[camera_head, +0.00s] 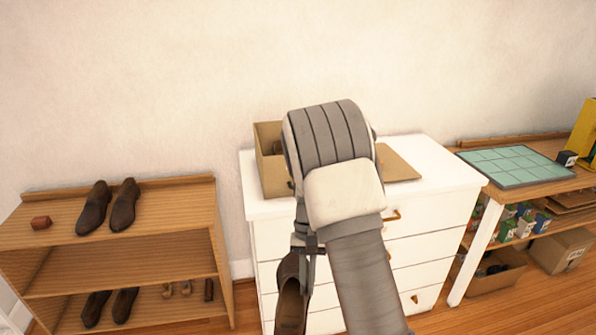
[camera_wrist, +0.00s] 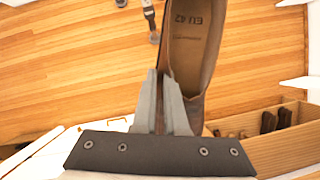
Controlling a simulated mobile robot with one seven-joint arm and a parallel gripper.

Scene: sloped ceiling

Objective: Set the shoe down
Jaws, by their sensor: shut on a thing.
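My gripper (camera_head: 308,252) is shut on a brown shoe (camera_head: 290,305). The shoe hangs below it, in front of the white dresser's left side, and is cut off by the bottom of the head view. In the wrist view, the gripper's fingers (camera_wrist: 163,80) pinch the side of the shoe (camera_wrist: 207,85), whose insole reads "EU 42". No surface is seen touching the shoe; its far end is out of view.
More shoes sit lower. The white dresser (camera_head: 428,195) bears an open cardboard box (camera_head: 268,180). A wooden table (camera_head: 555,187) stands right.

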